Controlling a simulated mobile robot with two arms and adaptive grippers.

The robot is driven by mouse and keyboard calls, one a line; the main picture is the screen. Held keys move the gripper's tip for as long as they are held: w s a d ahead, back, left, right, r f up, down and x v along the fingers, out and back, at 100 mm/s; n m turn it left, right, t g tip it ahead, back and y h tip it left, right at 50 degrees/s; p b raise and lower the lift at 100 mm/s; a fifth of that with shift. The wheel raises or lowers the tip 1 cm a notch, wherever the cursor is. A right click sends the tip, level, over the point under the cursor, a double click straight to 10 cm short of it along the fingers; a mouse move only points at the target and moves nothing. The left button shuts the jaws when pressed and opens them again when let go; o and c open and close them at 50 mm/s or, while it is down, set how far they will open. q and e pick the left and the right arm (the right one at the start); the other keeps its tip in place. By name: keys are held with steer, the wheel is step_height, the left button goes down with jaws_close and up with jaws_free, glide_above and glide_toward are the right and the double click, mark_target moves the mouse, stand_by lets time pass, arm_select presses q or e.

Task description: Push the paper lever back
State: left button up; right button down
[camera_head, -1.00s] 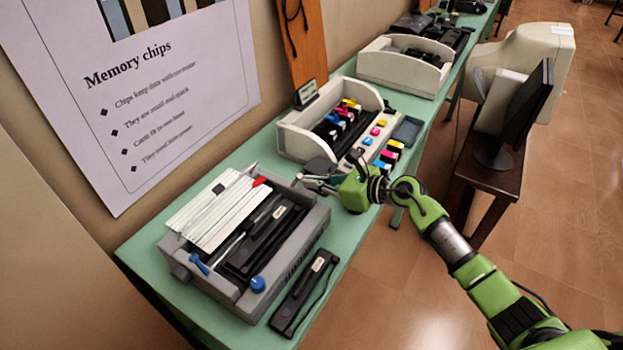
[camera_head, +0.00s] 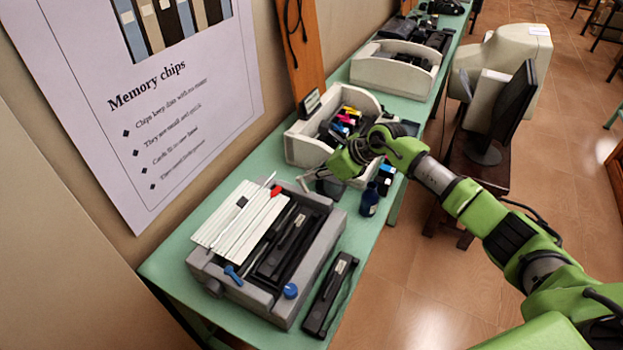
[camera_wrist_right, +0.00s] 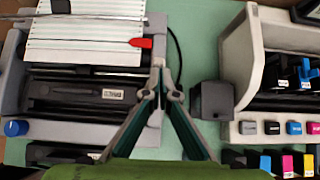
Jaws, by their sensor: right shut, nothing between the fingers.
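A grey printer (camera_head: 222,281) stands on the green table with white paper (camera_head: 225,218) across its back. A small red lever (camera_head: 275,191) sits at the paper's right end; it also shows in the wrist view (camera_wrist_right: 140,42). A blue lever (camera_head: 232,272) and a round blue knob (camera_head: 290,291) are at the printer's front. My right gripper (camera_head: 308,181) is shut and empty, to the right of the red lever in the head view. In the wrist view its fingertips (camera_wrist_right: 163,78) are below and right of the red lever, apart from it in the picture. My left gripper is out of view.
A black cartridge (camera_head: 331,295) lies right of the printer. A dark grey block (camera_wrist_right: 212,100) is right of my fingers in the wrist view.

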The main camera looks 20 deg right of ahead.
steer(key=shift+s, duration=0.1)
steer(key=shift+r, duration=0.1)
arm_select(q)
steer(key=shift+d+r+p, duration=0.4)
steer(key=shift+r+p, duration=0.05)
arm_select(e)
steer(key=shift+r, duration=0.75)
